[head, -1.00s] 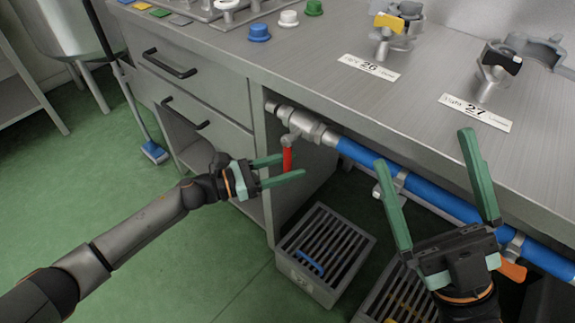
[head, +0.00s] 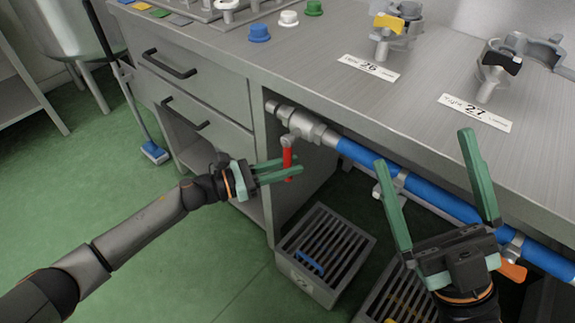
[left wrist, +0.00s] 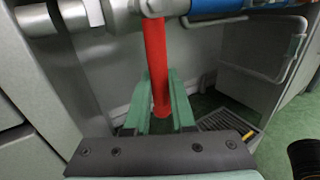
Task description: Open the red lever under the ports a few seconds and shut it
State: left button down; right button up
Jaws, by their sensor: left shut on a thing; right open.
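The red lever (head: 287,160) hangs down from the valve (head: 303,125) on the pipe under the counter edge. It also shows in the left wrist view (left wrist: 155,62), upright between the fingers. My left gripper (head: 296,168) is shut on the red lever near its lower end. In the left wrist view the green fingers (left wrist: 160,108) stand one on each side of it. My right gripper (head: 432,190) is open and empty in front of the blue pipe. The ports (head: 397,32) stand on the counter behind labels 26 and 27.
The blue pipe (head: 440,199) runs along under the counter edge. An orange handle (head: 513,270) is right of my right gripper. Slatted grey crates (head: 322,248) stand on the floor below. Drawers (head: 190,100) are at left; the green floor there is largely open.

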pick_arm(q)
jog(key=shift+s+d+f, duration=0.1)
jog(key=shift+f, duration=0.05)
pick_arm(e)
jog(key=shift+f, duration=0.2)
dwell(0.6)
pick_arm(q)
jog(key=s+d+r+n+t+b, duration=0.1)
jog(key=n+t, duration=0.4)
jog(key=n, duration=0.5)
jog(key=s+d+r+n+t+b, duration=0.1)
jog(key=s+d+r+n+t, duration=0.2)
jog(key=n, duration=0.7)
jog(key=shift+s+d+r+n+t+y+b, duration=0.2)
jog(key=shift+d+r+n+t+y+b, duration=0.15)
jog(key=shift+d+r+t, duration=0.8)
pick_arm(e)
jog(key=shift+a+f+m, duration=0.1)
jog(key=shift+f+m, duration=0.2)
jog(key=shift+f, duration=0.8)
pick_arm(q)
jog(key=shift+a+r, duration=0.1)
jog(key=shift+r, duration=0.15)
